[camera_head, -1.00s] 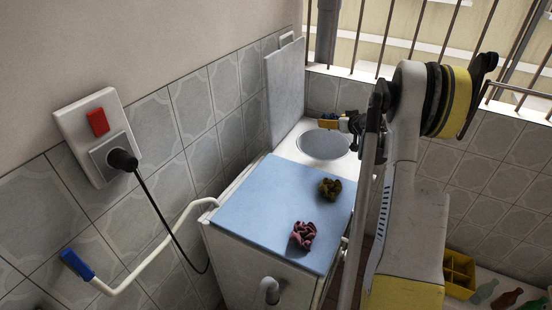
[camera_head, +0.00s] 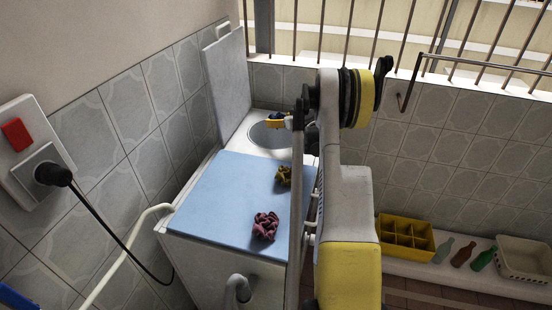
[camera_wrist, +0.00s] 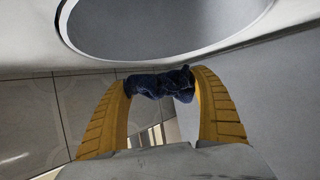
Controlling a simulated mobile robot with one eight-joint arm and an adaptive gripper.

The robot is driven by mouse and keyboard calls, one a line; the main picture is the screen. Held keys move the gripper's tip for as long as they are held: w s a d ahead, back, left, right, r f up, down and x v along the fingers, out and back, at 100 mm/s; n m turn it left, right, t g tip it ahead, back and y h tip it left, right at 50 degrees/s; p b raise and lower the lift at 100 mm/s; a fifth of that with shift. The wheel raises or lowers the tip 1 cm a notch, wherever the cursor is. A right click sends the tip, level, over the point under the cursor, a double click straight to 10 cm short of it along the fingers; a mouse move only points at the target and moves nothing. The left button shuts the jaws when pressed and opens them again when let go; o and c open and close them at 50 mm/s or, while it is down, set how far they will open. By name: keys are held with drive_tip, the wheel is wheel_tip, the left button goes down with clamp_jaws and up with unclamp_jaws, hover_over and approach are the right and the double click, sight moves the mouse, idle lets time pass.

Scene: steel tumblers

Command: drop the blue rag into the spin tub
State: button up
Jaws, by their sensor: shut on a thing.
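The blue rag (camera_wrist: 160,84) is crumpled and dark blue, pinched between the yellow fingers of my gripper (camera_wrist: 161,88) in the wrist view. The spin tub (camera_head: 262,138) is a round grey opening in the white machine top, behind the blue lid. Its rim and inside also show at the top of the wrist view (camera_wrist: 150,25). In the head view my gripper (camera_head: 279,121) is over the tub's far side; the rag is hard to make out there. In the wrist view the rag appears just outside the rim, below it in the picture.
A maroon rag (camera_head: 265,226) and an olive rag (camera_head: 284,176) lie on the closed blue lid (camera_head: 215,205). An upright grey lid (camera_head: 226,82) stands at the tub's left. A yellow crate (camera_head: 405,237), several bottles and a white basket (camera_head: 524,258) sit on a ledge at right.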

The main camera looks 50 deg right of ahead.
drive_tip(key=o, duration=1.2)
drive_tip(key=shift+c, duration=0.2)
drive_tip(key=shift+r, duration=0.1)
drive_tip(key=v, duration=1.2)
